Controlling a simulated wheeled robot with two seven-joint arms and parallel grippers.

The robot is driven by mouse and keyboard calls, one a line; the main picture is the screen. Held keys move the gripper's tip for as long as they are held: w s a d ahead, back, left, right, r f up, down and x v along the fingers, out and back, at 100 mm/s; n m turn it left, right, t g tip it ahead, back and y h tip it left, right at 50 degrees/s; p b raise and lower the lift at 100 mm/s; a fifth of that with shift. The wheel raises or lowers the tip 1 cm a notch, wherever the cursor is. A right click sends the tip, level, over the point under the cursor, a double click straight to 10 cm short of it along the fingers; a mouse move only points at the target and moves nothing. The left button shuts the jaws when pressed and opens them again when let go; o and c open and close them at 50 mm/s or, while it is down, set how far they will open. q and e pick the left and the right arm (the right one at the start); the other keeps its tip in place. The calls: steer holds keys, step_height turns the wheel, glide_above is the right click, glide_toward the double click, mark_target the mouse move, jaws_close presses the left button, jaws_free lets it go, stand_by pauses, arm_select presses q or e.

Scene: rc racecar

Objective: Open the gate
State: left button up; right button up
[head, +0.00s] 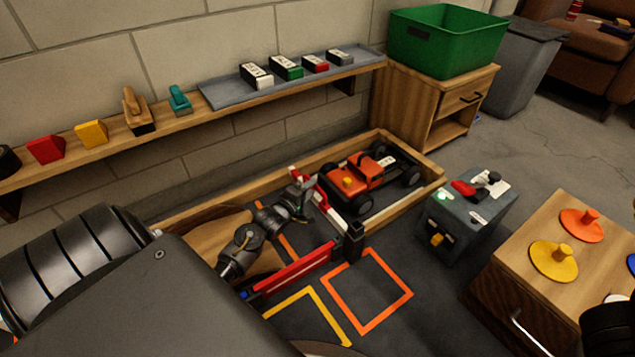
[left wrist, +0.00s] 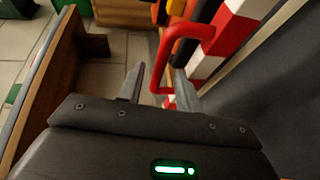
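The red-and-white striped gate bar (head: 333,209) runs along the front of the wooden pen, ending near a dark post (head: 355,243) at its right. In the left wrist view, the striped bar (left wrist: 238,28) carries a red U-shaped handle (left wrist: 178,42). My left gripper (head: 300,193) is at the far left end of the bar. In the left wrist view, its two fingers (left wrist: 158,84) are apart, with the handle's near bar at or just beyond the gap. I cannot tell whether they touch it. My right gripper is not clearly seen.
An orange toy car (head: 362,180) stands in the pen behind the bar. A long red rail (head: 295,271) extends left from the post. A grey control box (head: 466,218) and a wooden cabinet (head: 515,290) stand right. Orange-outlined floor (head: 366,291) is clear.

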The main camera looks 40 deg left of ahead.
arm_select(q)
steer(key=w, duration=0.1)
steer(key=w+b, duration=0.1)
steer(key=w+f+b, duration=0.1)
steer(key=w, duration=0.1)
steer(key=shift+a, duration=0.25)
steer(key=shift+w+b, duration=0.35)
steer(key=shift+w, duration=0.2)
steer(key=shift+c, duration=0.6)
jaws_close()
